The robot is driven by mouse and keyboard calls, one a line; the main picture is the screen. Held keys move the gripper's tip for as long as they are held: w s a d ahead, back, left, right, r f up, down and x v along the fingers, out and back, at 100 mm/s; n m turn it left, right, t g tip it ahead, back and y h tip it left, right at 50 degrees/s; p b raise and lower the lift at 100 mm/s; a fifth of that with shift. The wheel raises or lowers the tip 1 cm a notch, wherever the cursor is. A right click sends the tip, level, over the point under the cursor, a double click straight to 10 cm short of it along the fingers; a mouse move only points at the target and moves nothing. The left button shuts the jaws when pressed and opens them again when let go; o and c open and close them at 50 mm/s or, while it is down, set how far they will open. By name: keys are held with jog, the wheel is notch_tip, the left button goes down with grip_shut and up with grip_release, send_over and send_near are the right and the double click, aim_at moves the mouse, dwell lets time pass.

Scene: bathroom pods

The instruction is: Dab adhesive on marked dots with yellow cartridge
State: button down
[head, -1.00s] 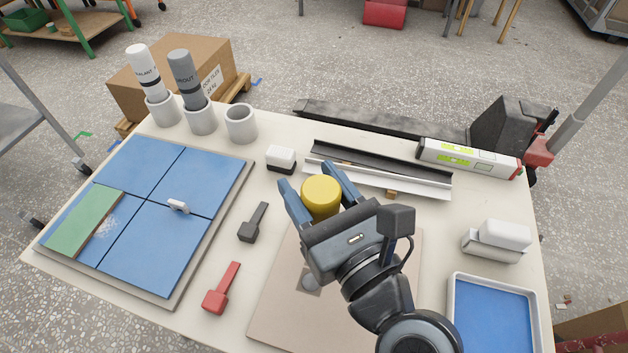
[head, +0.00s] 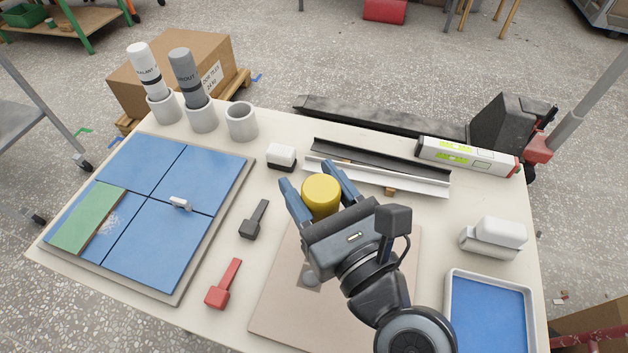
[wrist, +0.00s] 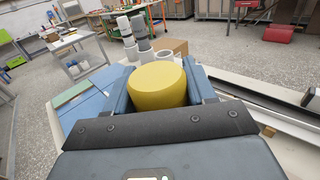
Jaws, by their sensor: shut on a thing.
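My gripper (head: 322,195) is shut on the yellow cartridge (head: 321,192). Its blue fingers hold the cartridge from both sides above the table, over the upper part of a beige board (head: 280,310). In the wrist view the round end of the yellow cartridge (wrist: 157,85) faces the camera between the fingers; its far end is hidden. The rest of the board under the arm is hidden, so I cannot see other marks there.
A blue tile panel (head: 150,255) with a green strip (head: 88,218) lies left. White (head: 145,62) and grey (head: 186,72) cartridges stand in cups; a third cup (head: 241,121) is empty. Black (head: 254,219) and red (head: 223,284) tools lie between. Rails (head: 385,172), a level (head: 468,156) and a blue tray (head: 490,318) lie right.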

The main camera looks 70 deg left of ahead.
jog(key=shift+f, duration=0.8)
dwell(1.4)
jog(key=shift+r, duration=0.15)
notch_tip(320, 180, up, 2)
jog(key=shift+r+p, duration=0.1)
jog(key=shift+p, duration=1.1)
jog(key=shift+r, duration=0.9)
